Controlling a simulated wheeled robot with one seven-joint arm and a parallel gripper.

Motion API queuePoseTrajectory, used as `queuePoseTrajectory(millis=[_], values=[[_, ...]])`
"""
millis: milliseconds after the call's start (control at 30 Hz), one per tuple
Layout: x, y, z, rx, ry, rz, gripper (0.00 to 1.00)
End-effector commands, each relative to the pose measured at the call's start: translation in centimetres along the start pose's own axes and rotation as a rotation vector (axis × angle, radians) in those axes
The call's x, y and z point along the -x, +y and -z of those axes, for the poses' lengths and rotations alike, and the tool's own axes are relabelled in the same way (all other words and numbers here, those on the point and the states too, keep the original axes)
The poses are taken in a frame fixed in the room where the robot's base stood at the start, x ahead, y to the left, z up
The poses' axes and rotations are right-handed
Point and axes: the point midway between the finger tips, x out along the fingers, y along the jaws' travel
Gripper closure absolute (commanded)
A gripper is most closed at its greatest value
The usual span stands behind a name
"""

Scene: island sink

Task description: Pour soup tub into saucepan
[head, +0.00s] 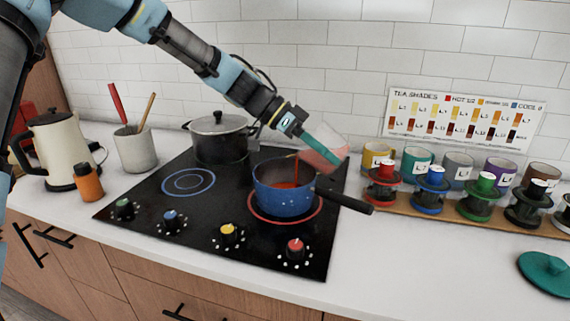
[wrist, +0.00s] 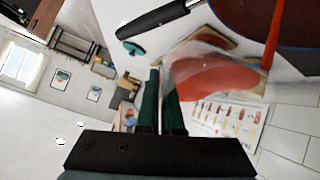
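The soup tub (head: 333,142) is translucent with red soup inside, and is tilted on its side above the saucepan. In the wrist view the tub (wrist: 214,78) lies just beyond the fingertips. My gripper (head: 318,143), with green fingers, is shut on the tub; in the wrist view its fingers (wrist: 163,78) are close together at the tub's wall. A thin red stream (head: 296,172) falls from the tub into the blue saucepan (head: 275,201). Red soup shows inside the saucepan, which sits on the front-right burner with its black handle (head: 345,201) pointing right.
A lidded dark pot (head: 219,139) stands on the back of the black hob (head: 160,225). Cups (head: 418,161) and spools (head: 431,197) line the counter at right, with a teal lid (head: 545,268) in front. A cream kettle (head: 55,150), orange bottle (head: 89,184) and utensil crock (head: 136,152) stand left.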

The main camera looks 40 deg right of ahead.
Motion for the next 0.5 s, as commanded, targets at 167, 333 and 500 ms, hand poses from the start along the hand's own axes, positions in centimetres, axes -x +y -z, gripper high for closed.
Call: queuePoseTrajectory(millis=[167,333,500], values=[[0.0,-0.04,-0.1,0.001,0.019,-0.008,1.0],[0.01,-0.08,-0.18,0.002,0.037,-0.015,1.0],[0.04,-0.12,-0.23,0.003,0.054,-0.022,1.0]])
